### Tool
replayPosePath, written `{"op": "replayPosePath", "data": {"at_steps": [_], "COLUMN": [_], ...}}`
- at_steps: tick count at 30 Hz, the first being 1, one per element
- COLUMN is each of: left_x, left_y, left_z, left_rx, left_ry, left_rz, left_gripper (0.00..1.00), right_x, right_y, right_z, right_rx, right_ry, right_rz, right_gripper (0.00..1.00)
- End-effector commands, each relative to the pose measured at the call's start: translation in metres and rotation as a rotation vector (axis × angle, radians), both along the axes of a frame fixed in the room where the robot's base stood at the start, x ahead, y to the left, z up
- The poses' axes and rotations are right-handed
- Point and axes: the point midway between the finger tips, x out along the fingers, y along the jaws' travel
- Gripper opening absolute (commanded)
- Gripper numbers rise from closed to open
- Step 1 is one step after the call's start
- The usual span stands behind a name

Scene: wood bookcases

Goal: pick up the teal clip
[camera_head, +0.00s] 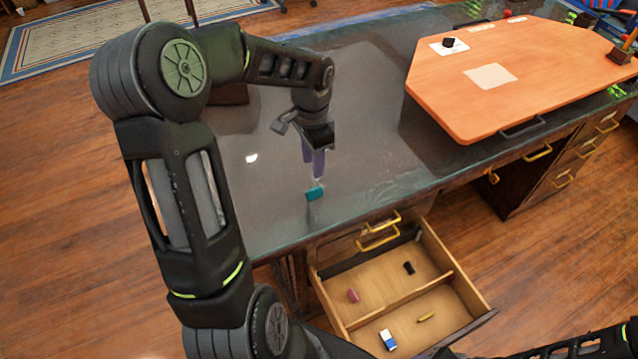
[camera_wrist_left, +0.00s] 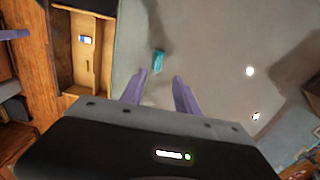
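The teal clip (camera_head: 315,194) lies on the dark glossy desk top near its front edge, above the open drawer. It also shows in the left wrist view (camera_wrist_left: 158,61), just beyond the fingertips and between their lines. My left gripper (camera_head: 318,170) points down over the desk close to the clip. In the left wrist view its two purple fingers (camera_wrist_left: 158,88) are apart with nothing between them. A purple piece at the left edge of the left wrist view looks like a finger of my right gripper (camera_wrist_left: 14,34); its opening cannot be seen.
An open wooden drawer (camera_head: 448,277) juts out below, holding a pink item (camera_head: 353,295), a black item (camera_head: 409,268), a blue-white eraser (camera_head: 388,340) and a yellow item (camera_head: 426,317). An orange board (camera_head: 540,75) covers the desk's right part. Desk around the clip is clear.

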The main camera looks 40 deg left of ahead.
Motion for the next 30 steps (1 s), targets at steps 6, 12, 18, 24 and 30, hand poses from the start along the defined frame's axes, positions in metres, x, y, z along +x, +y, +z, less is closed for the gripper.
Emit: {"op": "replayPosePath", "data": {"at_steps": [6,12,18,24,30], "left_x": [0.0,-0.001,0.0,-0.001,-0.004], "left_y": [0.0,-0.001,0.0,-0.001,-0.004], "left_z": [-0.005,-0.025,-0.026,-0.031,-0.057], "left_rx": [0.0,-0.002,0.0,0.0,-0.003], "left_ry": [0.001,0.003,-0.001,0.001,0.005], "left_rz": [0.0,0.0,0.0,0.0,-0.001], "left_gripper": [0.37,0.37,0.37,0.37,0.37], "right_x": [0.0,0.0,0.0,0.0,-0.001], "right_y": [0.0,0.0,0.0,0.0,-0.001], "right_z": [0.001,0.003,0.002,0.005,0.014], "right_rx": [0.0,-0.001,-0.001,-0.001,-0.003], "right_ry": [0.0,0.001,0.001,0.001,0.004], "right_rz": [0.0,-0.001,-0.001,-0.001,-0.002], "right_gripper": [0.36,0.36,0.36,0.36,0.36]}}
